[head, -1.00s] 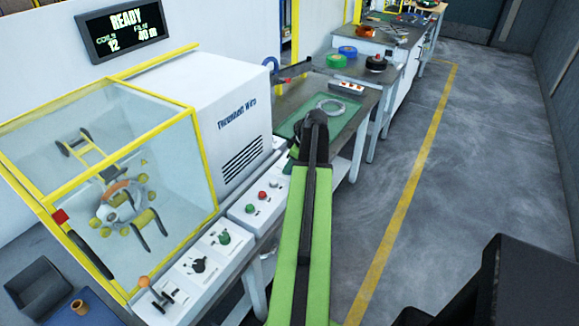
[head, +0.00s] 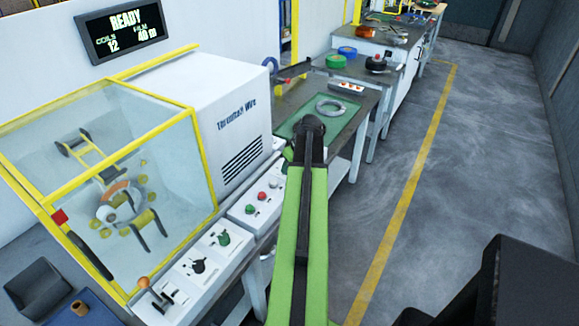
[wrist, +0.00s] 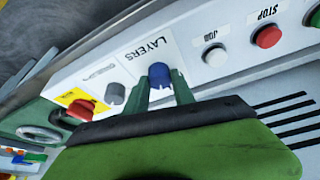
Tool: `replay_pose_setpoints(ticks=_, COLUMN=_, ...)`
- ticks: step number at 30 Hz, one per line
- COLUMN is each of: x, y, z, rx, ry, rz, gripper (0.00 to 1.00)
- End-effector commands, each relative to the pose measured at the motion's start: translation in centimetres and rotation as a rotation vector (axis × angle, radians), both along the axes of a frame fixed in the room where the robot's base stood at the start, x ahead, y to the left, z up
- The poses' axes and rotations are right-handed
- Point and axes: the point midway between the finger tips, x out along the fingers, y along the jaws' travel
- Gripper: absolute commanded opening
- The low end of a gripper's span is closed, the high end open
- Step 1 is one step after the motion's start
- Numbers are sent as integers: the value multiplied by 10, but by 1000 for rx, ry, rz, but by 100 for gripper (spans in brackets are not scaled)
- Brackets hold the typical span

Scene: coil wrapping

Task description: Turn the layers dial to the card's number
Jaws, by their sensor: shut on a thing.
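The blue layers dial (wrist: 159,71) shows in the wrist view on a white panel, next to the printed word LAYERS. My gripper (wrist: 161,84) is shut on the dial, with one green finger on each side of it. The dial's pointer and scale cannot be read here. In the head view my own arm hides the dial and the gripper. I cannot make out a card with a number in either view.
A grey knob (wrist: 115,93) and a red button on yellow (wrist: 80,109) sit to the dial's left. A white JOG button (wrist: 215,56) and a red STOP button (wrist: 267,36) sit to its right. The display (head: 124,28) reads READY, coils 12, film 40 m.

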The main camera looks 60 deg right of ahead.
Motion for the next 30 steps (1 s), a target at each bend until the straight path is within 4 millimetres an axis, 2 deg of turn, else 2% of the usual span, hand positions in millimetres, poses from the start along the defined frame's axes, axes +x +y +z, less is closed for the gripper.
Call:
replay_pose_setpoints(ticks=18, x=2, y=4, z=0, rx=-1, ry=0, rz=-528, gripper=0)
replay_pose_setpoints(ticks=30, x=3, y=4, z=0, rx=0, ry=0, rz=-683, gripper=0)
